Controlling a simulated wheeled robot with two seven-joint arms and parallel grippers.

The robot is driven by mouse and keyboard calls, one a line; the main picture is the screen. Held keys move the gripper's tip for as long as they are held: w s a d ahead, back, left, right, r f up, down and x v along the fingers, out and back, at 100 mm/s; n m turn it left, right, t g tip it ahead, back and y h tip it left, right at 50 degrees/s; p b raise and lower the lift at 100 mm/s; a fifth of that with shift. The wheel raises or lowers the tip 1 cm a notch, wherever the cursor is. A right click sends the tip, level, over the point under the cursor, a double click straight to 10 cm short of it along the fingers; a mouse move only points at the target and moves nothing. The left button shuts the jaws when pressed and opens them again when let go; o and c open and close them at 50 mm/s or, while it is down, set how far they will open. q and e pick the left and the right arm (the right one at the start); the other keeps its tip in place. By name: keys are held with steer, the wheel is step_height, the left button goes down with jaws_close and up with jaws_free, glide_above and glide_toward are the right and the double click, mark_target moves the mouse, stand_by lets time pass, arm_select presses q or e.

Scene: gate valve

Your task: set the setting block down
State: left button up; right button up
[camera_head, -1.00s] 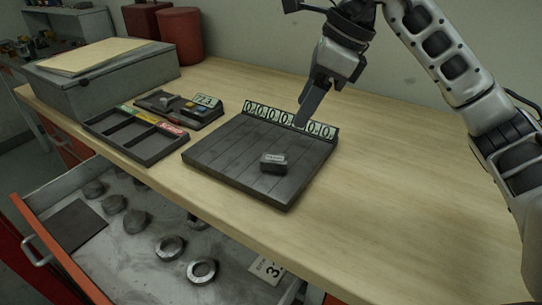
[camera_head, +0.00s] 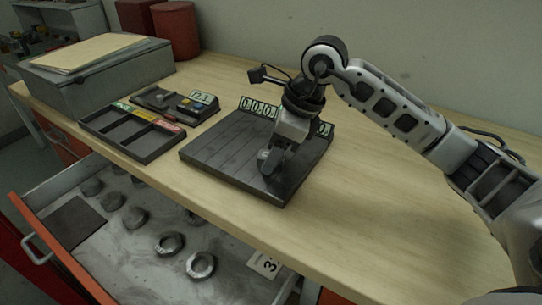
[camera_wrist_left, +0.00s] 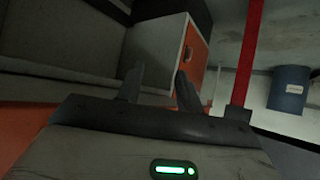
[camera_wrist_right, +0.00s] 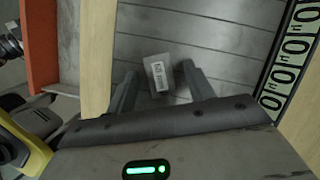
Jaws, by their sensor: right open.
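In the head view my right gripper (camera_head: 268,165) points down over the plate's front right part and hides most of the block. My left gripper (camera_wrist_left: 157,78) is open and empty, away from the bench top, and is not in the head view.
A row of number cards (camera_head: 258,106) stands along the plate's back edge. A three-slot tray (camera_head: 118,133) and a small device with a number display (camera_head: 175,103) lie to the left. The open drawer (camera_head: 130,255) below holds several metal rings. The bench's right side is clear.

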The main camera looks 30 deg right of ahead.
jaws_close()
steer(key=shift+r, duration=0.15)
